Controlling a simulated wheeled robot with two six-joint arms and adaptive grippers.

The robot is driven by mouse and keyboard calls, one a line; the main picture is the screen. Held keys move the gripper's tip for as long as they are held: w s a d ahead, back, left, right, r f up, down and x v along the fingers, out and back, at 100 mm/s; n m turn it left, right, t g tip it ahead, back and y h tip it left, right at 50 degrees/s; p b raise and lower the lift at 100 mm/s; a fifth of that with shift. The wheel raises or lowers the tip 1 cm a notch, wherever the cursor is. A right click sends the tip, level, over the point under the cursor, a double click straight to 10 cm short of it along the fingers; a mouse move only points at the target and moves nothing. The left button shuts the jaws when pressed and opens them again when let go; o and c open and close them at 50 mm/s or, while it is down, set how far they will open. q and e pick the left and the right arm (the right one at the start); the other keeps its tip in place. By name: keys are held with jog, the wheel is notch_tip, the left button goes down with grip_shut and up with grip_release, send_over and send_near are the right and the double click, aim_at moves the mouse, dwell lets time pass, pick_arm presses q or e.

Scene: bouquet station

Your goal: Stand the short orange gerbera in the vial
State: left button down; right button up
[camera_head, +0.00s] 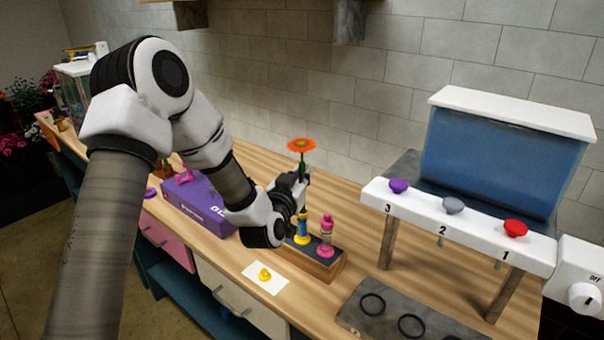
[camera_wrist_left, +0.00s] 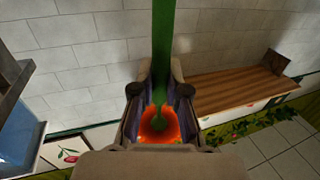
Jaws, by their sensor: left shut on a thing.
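The short orange gerbera (camera_head: 301,145) is upright, its orange bloom above my left gripper (camera_head: 303,179). That gripper is shut on its green stem, above the counter and just behind the small bottles. In the left wrist view, the green stem (camera_wrist_left: 162,50) runs between the fingers of my left gripper (camera_wrist_left: 160,97), with the orange bloom (camera_wrist_left: 160,128) beyond them. I cannot make out with certainty which thing is the vial; the gripper and arm cover part of this area. My right gripper is not in view.
A wooden block (camera_head: 322,268) holds a yellow-and-blue bottle (camera_head: 303,230) and a pink bottle (camera_head: 326,238). A white card (camera_head: 277,285) with a yellow piece (camera_head: 265,274) lies in front. A purple box (camera_head: 205,209) stands left. A numbered white dispenser (camera_head: 460,228) stands right.

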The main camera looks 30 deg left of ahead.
pick_arm(q)
jog(key=shift+f+b, duration=0.8)
jog(key=shift+f, duration=0.25)
jog(key=shift+f, duration=0.1)
jog(key=shift+f+b, duration=0.7)
jog(key=shift+f, duration=0.05)
jog(key=c, duration=0.5)
grip_release()
jog(key=shift+c, duration=0.2)
jog(key=v, duration=0.9)
jog(key=shift+b, duration=0.45)
